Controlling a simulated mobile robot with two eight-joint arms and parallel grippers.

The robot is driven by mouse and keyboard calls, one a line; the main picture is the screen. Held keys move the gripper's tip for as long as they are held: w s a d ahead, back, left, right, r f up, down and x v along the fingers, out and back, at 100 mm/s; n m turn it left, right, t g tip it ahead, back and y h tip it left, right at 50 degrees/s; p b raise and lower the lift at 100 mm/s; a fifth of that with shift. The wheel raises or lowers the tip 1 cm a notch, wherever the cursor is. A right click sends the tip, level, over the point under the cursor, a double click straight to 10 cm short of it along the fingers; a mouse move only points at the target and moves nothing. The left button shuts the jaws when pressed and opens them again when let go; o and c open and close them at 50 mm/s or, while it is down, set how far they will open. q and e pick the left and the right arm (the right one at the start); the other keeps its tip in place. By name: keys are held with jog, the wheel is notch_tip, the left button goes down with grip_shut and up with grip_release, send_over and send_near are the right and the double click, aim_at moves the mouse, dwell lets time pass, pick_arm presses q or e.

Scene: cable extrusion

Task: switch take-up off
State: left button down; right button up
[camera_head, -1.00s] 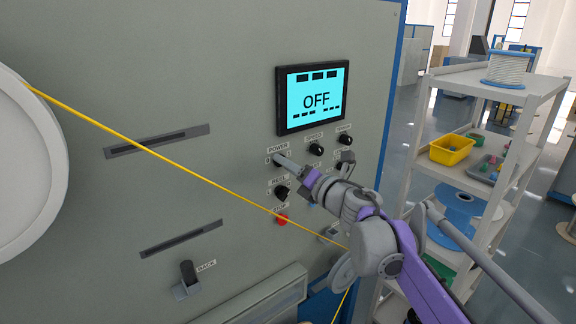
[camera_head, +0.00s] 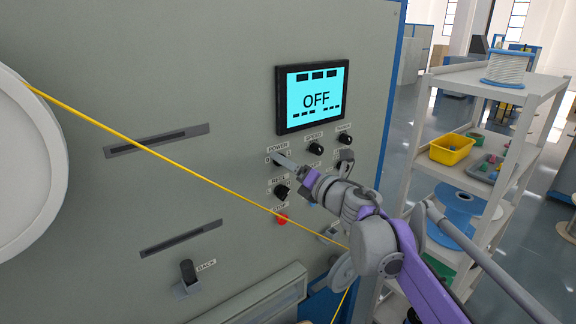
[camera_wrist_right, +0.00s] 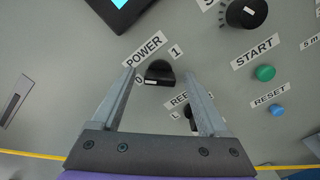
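The panel screen (camera_head: 312,97) reads OFF on a cyan background. Below it is the black POWER knob (camera_wrist_right: 159,73), marked 0 and 1. My right gripper (camera_wrist_right: 160,80) is open, with one finger on each side of this knob and visible gaps beside it. My left gripper is not in view.
A yellow cable (camera_head: 150,154) runs diagonally across the panel. The REEL knob (camera_head: 281,193) and a red stop button (camera_head: 282,219) are just below the gripper. Green START (camera_wrist_right: 265,73) and blue RESET (camera_wrist_right: 278,111) buttons are right. A shelf rack (camera_head: 500,90) stands right.

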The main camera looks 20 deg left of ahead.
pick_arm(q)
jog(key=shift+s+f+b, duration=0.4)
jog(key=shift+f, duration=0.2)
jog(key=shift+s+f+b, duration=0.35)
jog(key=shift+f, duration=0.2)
pick_arm(e)
jog(key=v, duration=1)
jog(key=shift+s+d, duration=0.3)
jog(key=d+f+m+t+h, duration=0.3)
jog(key=d+m+t+h, duration=0.45)
jog(key=d+m, duration=0.75)
jog(key=s+d+f+m+g+h, duration=0.3)
jog(key=s+d+f+m+h, duration=0.2)
jog(key=d+f+m+h, duration=0.35)
jog(key=s+d+f+m+g+y, duration=0.1)
jog(key=s+d+f+m+g, duration=0.1)
jog(key=s+f+m+g, duration=0.7)
jog(key=s+f+m, duration=0.5)
jog(key=s+f, duration=0.7)
jog(key=f, duration=0.1)
jog(key=shift+d+f+y, duration=0.15)
jog(key=shift+d+y, duration=0.25)
